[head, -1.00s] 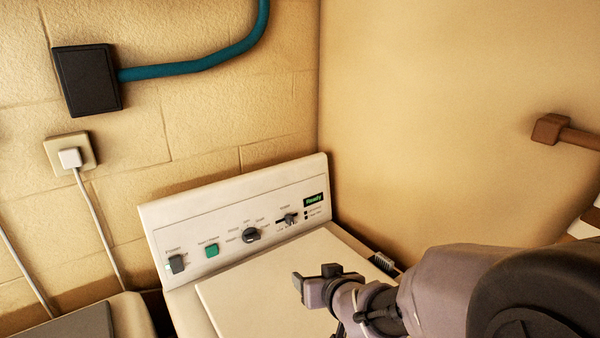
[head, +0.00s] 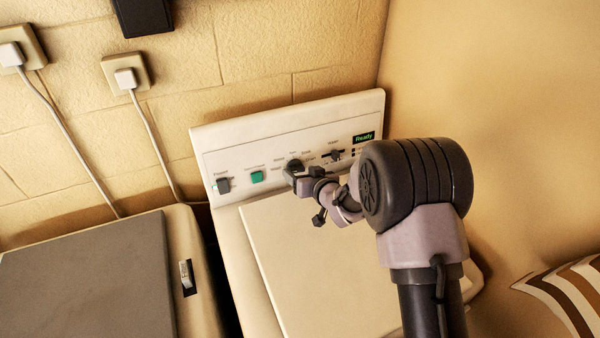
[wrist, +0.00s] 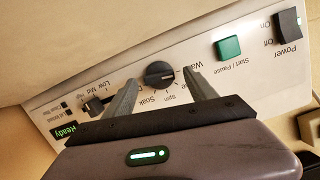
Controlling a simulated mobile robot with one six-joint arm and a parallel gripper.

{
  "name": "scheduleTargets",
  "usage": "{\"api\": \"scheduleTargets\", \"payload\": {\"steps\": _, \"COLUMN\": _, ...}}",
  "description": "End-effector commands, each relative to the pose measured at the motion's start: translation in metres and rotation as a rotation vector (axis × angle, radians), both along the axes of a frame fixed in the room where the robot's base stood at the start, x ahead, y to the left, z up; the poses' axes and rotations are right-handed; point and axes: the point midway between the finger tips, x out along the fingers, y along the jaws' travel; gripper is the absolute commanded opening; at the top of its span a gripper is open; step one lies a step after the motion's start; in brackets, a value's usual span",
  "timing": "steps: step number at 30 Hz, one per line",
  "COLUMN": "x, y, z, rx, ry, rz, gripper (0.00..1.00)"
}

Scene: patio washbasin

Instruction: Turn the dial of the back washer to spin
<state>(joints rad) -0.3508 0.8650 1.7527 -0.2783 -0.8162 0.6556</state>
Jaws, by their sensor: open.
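The back washer's white control panel (head: 240,140) stands upright behind its lid. Its dark round dial (head: 294,165) is near the panel's middle, partly covered by my gripper (head: 298,180) in the head view. In the wrist view the panel appears upside down, and the dial (wrist: 159,75) shows between the fingertips of my open gripper (wrist: 162,79). One finger is on each side, with visible gaps. Labels "Soak", "Spin" and "Wash" ring the dial. I cannot tell which label the dial points at, nor whether a finger touches the panel.
A green Start/Pause button (wrist: 228,47) and a dark Power switch (wrist: 289,24) lie to one side of the dial. A slider (wrist: 95,106) and a lit "Ready" display (head: 364,138) lie to the other. Another machine with a grey lid (head: 90,285) stands front left.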

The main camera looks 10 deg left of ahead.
Motion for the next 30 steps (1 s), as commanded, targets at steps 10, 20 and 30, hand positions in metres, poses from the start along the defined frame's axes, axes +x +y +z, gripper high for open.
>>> {"api": "scheduleTargets", "payload": {"steps": 10, "x": 0.0071, "y": 0.0058, "z": -0.0035, "rx": 0.000, "ry": 0.000, "rz": -0.001, "gripper": 0.65}}
{"api": "scheduleTargets", "payload": {"steps": 20, "x": 0.0069, "y": 0.0054, "z": -0.0034, "rx": 0.000, "ry": 0.000, "rz": -0.001, "gripper": 0.09}}
{"api": "scheduleTargets", "payload": {"steps": 30, "x": 0.0075, "y": 0.0048, "z": -0.0036, "rx": 0.039, "ry": 0.030, "rz": -0.011, "gripper": 0.03}}
